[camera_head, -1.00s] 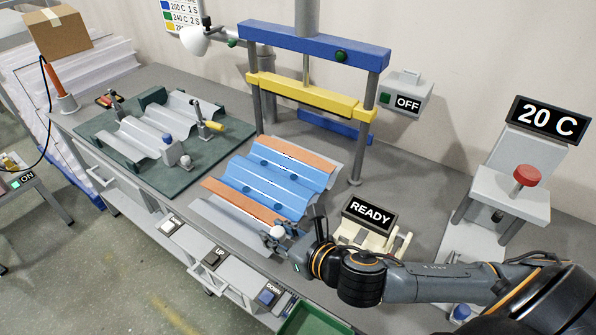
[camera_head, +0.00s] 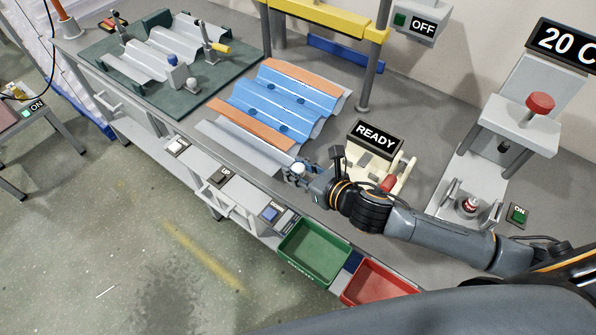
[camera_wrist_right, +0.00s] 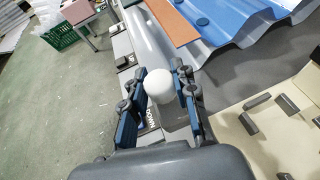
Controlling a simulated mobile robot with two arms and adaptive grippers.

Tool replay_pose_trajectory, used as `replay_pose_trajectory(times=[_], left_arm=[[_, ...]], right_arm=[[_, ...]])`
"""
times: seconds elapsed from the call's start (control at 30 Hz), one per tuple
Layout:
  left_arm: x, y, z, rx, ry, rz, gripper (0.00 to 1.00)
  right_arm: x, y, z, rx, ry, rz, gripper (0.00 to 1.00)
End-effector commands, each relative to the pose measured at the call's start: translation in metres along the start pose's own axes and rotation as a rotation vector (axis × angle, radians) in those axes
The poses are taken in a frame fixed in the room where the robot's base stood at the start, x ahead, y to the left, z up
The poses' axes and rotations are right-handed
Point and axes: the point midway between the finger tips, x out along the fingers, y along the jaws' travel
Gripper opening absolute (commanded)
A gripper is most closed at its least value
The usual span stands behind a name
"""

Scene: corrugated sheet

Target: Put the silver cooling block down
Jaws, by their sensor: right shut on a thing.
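My right gripper (camera_head: 299,170) is at the front edge of the bench, by the near right corner of the blue corrugated sheet (camera_head: 285,97). In the right wrist view its fingers (camera_wrist_right: 160,92) are closed around a white round knob (camera_wrist_right: 159,85). A grey ribbed surface (camera_head: 238,150) shows along the near side of the sheet, beside the gripper. My left gripper is not in view.
Orange strips lie along two sides of the blue sheet. The READY box (camera_head: 375,138) stands right of the gripper. A green bin (camera_head: 312,252) and a red bin (camera_head: 378,287) sit below the front edge. The press's yellow beam (camera_head: 320,14) is behind the sheet.

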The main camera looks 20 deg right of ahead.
Motion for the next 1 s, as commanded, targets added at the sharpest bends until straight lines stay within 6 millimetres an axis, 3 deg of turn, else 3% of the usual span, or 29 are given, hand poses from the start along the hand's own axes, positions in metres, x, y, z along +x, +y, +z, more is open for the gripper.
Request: replay_pose_trajectory(times=[0.27,0.5,0.87,0.9,1.0], left_arm=[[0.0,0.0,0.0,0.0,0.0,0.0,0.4],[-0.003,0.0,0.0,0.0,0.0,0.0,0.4],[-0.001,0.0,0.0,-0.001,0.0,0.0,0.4],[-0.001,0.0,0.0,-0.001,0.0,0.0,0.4],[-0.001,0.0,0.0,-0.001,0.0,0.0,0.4]], right_arm=[[0.022,-0.012,-0.015,0.001,-0.002,0.0,0.0],[0.035,-0.012,-0.042,0.003,-0.001,0.002,0.0],[0.036,-0.013,-0.046,-0.001,-0.002,0.002,0.0],[0.036,-0.013,-0.047,-0.001,0.0,0.001,0.32],[0.036,-0.013,-0.047,-0.001,0.0,0.001,0.5]])
